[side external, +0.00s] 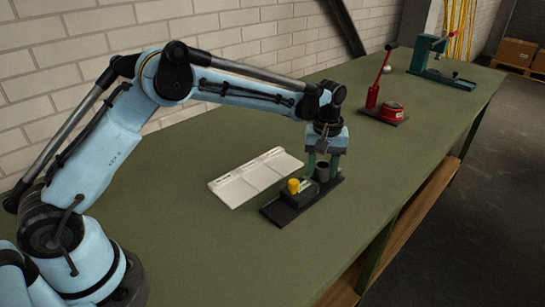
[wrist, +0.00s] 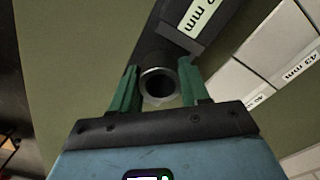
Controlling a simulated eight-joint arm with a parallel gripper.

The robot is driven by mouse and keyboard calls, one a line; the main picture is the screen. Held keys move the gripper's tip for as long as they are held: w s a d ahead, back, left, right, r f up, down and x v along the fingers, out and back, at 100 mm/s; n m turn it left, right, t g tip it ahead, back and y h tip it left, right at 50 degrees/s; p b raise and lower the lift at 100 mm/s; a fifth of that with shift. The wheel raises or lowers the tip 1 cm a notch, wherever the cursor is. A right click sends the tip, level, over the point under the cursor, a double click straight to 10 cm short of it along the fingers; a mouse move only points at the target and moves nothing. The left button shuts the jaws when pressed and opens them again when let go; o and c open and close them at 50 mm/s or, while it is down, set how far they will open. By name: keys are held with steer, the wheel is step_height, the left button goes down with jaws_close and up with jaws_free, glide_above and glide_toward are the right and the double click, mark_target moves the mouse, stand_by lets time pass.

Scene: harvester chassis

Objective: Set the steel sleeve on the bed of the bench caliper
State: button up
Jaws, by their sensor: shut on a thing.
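The steel sleeve (wrist: 157,73) is a short dark tube with a bright rim and an open bore. In the wrist view it sits between the two green fingers of my gripper (wrist: 160,88), which is shut on it. In the side view my gripper (side external: 322,170) points down at the right end of the bench caliper (side external: 283,214), with the sleeve (side external: 322,174) upright between its fingers. The caliper is a long black base with a yellow knob. Its labelled dark body (wrist: 182,35) shows beyond the sleeve in the wrist view. I cannot tell whether the sleeve touches the bed.
A white tray (side external: 232,186) with flat sections lies behind the caliper; its size labels show in the wrist view (wrist: 285,45). A red-handled press (side external: 385,108) and a teal tool (side external: 440,77) stand farther back right. The green bench is clear in front.

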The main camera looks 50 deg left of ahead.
mark_target(322, 165)
steer(key=shift+f, duration=0.6)
steer(key=o, duration=1.3)
step_height(322, 165, up, 12)
steer(key=shift+r, duration=0.1)
steer(key=s+a+r+m+t, duration=0.2)
steer(key=s+r, duration=0.1)
steer(key=s, duration=0.3)
steer(key=s+a+r+m+t, duration=0.2)
steer(key=s+r, duration=0.1)
steer(key=s, duration=0.3)
steer(key=s+a+f+m+t, duration=0.1)
steer(key=s+f, duration=0.1)
steer(key=s, duration=0.1)
steer(key=s+f+m+t, duration=0.1)
steer(key=s+f, duration=0.1)
steer(key=s, duration=0.2)
steer(key=s+a+f+m+t, duration=0.1)
steer(key=s+f+m, duration=0.1)
steer(key=s, duration=0.2)
steer(key=shift+s+a, duration=0.2)
steer(key=shift+a, duration=0.1)
